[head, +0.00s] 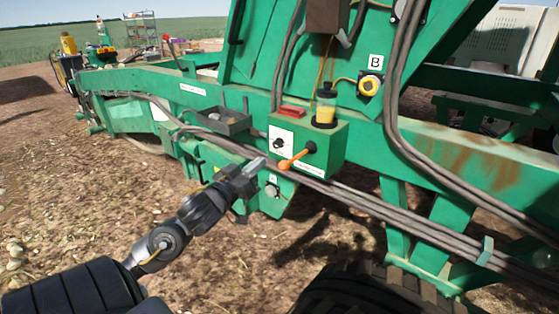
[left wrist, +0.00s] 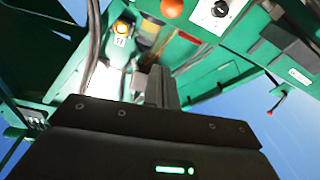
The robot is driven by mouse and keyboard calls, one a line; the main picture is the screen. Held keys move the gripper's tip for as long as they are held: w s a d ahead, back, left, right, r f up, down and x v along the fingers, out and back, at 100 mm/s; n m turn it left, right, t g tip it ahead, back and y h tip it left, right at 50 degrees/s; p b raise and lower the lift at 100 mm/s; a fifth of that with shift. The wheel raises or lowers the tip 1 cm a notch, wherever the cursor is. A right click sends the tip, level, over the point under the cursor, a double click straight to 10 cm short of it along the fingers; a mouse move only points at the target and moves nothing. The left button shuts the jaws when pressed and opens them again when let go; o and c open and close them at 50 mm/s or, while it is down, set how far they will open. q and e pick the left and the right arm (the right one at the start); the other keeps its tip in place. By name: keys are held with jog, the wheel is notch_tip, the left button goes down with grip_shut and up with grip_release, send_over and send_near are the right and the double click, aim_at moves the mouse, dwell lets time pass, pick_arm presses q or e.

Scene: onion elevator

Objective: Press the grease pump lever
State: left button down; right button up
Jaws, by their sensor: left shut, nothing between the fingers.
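The grease pump lever is an orange handle (head: 296,160) on the front of a green box (head: 325,145), under a clear reservoir of yellow grease (head: 325,105). My left gripper (head: 257,165) is shut and empty, a little to the left of the lever's end in the head view and seemingly apart from it. In the left wrist view the shut fingers (left wrist: 160,85) point up toward the green machine, and an orange round end (left wrist: 172,8), likely the lever's, shows at the top edge. My right gripper is in neither view.
A white dial plate (head: 280,142) and a red block (head: 292,111) are on the box. A dark tray (head: 223,121) sits to its left. Hoses (head: 370,208) run along the frame below. A yellow knob (head: 370,85) is beneath label B. A tyre (head: 375,290) stands below.

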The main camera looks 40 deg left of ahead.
pick_arm(q)
jog(key=shift+w, duration=0.1)
jog(key=w+p, duration=0.1)
jog(key=w, duration=0.2)
jog(key=w+r+p, duration=0.1)
jog(key=w, duration=0.2)
jog(key=w+a+p, duration=0.1)
jog(key=w, duration=0.3)
jog(key=shift+r, duration=0.3)
jog(key=f, duration=0.2)
jog(key=shift+s+d+f+p, duration=0.3)
jog(key=shift+f+p, duration=0.05)
jog(key=shift+f, duration=0.05)
jog(key=shift+s+d+f, duration=0.15)
jog(key=shift+f, duration=0.6)
